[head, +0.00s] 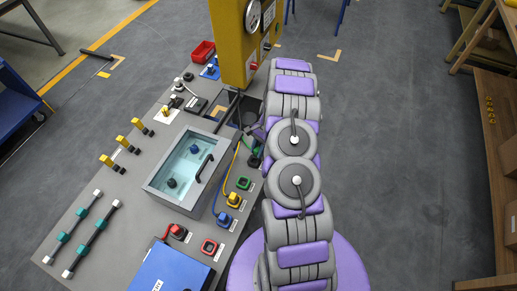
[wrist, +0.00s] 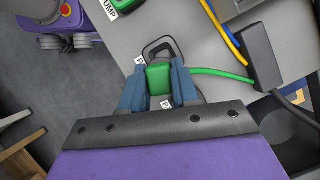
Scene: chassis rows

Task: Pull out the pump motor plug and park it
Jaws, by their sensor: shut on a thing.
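The green pump motor plug (wrist: 160,78) is between the blue fingers of my gripper (wrist: 160,80) in the wrist view, and the gripper is shut on it. Its green cable (wrist: 220,72) runs right to a dark block. A black-framed socket (wrist: 162,45) lies at the plug's far end, with labels partly hidden beside it. I cannot tell whether the plug is in this frame or just above it. The green-framed socket (wrist: 122,4) labelled PUMP is at the top edge; it looks empty in the head view (head: 243,183). My arm mostly hides the gripper there.
A yellow post (head: 235,40) stands behind. Yellow and blue cables (wrist: 225,35) run near the gripper. Open floor lies right.

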